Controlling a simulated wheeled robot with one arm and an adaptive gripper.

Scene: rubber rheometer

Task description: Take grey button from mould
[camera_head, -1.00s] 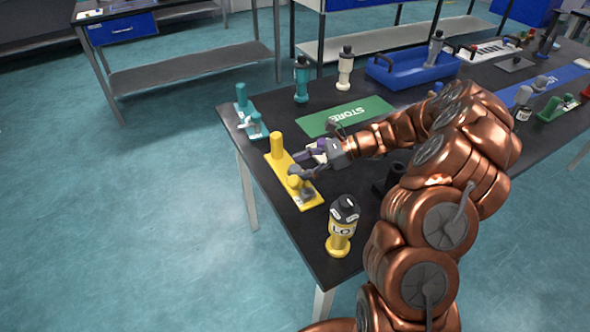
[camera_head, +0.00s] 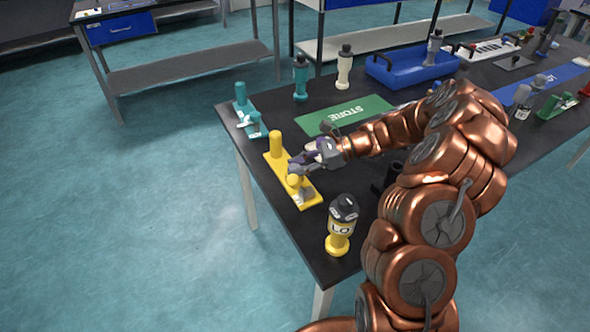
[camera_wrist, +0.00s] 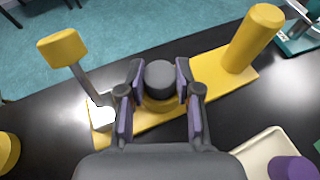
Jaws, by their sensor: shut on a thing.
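The grey button (camera_wrist: 160,78) is a dark round disc in the middle of the wrist view. It sits over the round yellow seat of the mould, and I cannot tell whether it touches the seat. The yellow mould (camera_head: 274,163) lies on the near left part of the black table, with a tall yellow post (camera_wrist: 252,38) at one end and a yellow-knobbed lever (camera_wrist: 66,52) at the other. My gripper (camera_wrist: 158,88) has purple-padded fingers on both sides of the button, shut on it. In the head view my gripper (camera_head: 300,165) covers the button.
A black-capped yellow bottle (camera_head: 341,228) stands near the table's front corner. A teal mould (camera_head: 248,120) lies at the left edge. A green STORE mat (camera_head: 342,113) and blue crate (camera_head: 412,70) are farther back.

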